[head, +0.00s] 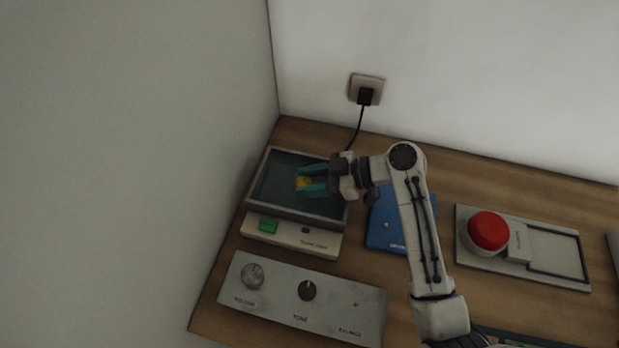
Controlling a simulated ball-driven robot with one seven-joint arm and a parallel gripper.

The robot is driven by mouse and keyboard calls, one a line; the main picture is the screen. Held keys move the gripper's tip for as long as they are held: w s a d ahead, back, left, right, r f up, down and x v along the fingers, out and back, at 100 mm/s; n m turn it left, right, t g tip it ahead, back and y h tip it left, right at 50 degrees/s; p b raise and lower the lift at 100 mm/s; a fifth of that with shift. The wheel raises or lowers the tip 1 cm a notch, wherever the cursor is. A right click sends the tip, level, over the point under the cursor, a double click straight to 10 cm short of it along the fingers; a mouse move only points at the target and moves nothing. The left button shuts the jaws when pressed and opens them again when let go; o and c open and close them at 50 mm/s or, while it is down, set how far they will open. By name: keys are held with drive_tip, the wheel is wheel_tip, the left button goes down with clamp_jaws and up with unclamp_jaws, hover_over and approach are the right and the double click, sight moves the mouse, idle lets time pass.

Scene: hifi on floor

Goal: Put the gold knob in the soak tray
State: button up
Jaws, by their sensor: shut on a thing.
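The gold knob (303,183) is between the teal fingers of my gripper (309,183), which is shut on it. My gripper reaches in from the right, over the soak tray (258,185). The soak tray is a dark, shallow basin with a grey rim at the left of the bench. The knob shows inside the outline of the tray. I cannot tell whether it touches the tray floor or hangs above it. My gripper and wrist hide part of the tray's right side.
A base with a green button (268,226) fronts the tray. A grey panel (330,311) with knobs lies nearer. A blue box (381,228) is partly behind my arm. A red button (489,231) sits on a plate at right. A wall meets the bench's left edge; a plug (365,95) is behind.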

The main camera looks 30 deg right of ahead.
drive_tip(key=shift+f+b, duration=0.5)
drive_tip(key=shift+f, duration=0.1)
drive_tip(key=o, duration=1)
drive_tip(key=shift+s+f, duration=0.15)
drive_tip(key=shift+f, duration=0.05)
drive_tip(key=shift+r+p, duration=0.6)
drive_tip(key=shift+r, duration=0.1)
drive_tip(key=b+v, duration=0.2)
drive_tip(key=v, duration=1)
drive_tip(key=shift+r+b, duration=0.15)
drive_tip(key=shift+b, duration=0.25)
